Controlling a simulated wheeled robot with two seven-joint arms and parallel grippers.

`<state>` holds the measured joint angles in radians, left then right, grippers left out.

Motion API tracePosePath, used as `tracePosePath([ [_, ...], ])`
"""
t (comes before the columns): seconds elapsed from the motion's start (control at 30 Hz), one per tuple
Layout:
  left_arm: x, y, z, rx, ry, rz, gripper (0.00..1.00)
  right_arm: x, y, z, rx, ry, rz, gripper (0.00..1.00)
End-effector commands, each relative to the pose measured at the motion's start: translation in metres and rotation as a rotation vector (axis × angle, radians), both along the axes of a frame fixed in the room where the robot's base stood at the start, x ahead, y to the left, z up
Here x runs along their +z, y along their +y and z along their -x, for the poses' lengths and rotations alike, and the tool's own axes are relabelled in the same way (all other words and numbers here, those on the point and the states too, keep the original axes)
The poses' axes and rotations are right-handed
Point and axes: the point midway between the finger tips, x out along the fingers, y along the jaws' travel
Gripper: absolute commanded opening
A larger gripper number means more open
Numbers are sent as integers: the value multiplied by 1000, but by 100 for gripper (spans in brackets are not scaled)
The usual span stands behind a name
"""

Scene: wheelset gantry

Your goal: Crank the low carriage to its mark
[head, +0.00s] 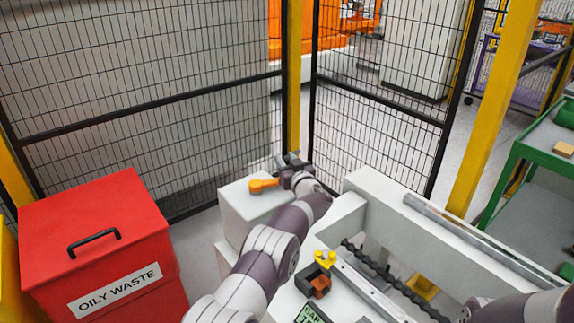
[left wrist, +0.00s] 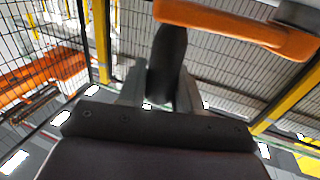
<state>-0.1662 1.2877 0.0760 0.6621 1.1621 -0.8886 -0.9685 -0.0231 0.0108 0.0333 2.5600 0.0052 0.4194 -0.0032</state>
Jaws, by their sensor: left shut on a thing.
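An orange crank arm (head: 263,185) sits at a pale grey housing (head: 246,212) beyond the bench. It also shows across the top of the left wrist view (left wrist: 235,25). My left gripper (head: 290,164) is at the crank's right end. In the left wrist view its fingers (left wrist: 160,88) are shut on the dark crank grip (left wrist: 168,50), which hangs from the orange arm. A dark threaded screw (head: 385,271) runs along the bench beside a pale rail (head: 365,287). I cannot tell which part is the low carriage, and its mark is not clear. My right gripper is out of view.
A red oily-waste bin (head: 98,235) stands at left. A black mesh fence (head: 150,95) with yellow posts (head: 490,110) closes the back. A small dark box (head: 306,284), yellow part (head: 325,259) and green display (head: 312,316) are on the bench. A green cart (head: 530,160) stands at right.

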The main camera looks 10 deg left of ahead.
Motion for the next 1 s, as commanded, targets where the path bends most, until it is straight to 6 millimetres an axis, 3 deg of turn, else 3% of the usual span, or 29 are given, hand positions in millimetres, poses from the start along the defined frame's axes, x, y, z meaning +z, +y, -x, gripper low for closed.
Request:
tracePosePath([
  [0.53,0,1,-2,-2,1,0,0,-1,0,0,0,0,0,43],
  [0.57,0,1,-2,-2,1,0,40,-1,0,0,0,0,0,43],
  [0.6,0,1,-2,-2,1,0,53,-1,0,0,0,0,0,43],
  [1.0,1,-3,3,0,2,0,53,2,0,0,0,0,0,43],
])
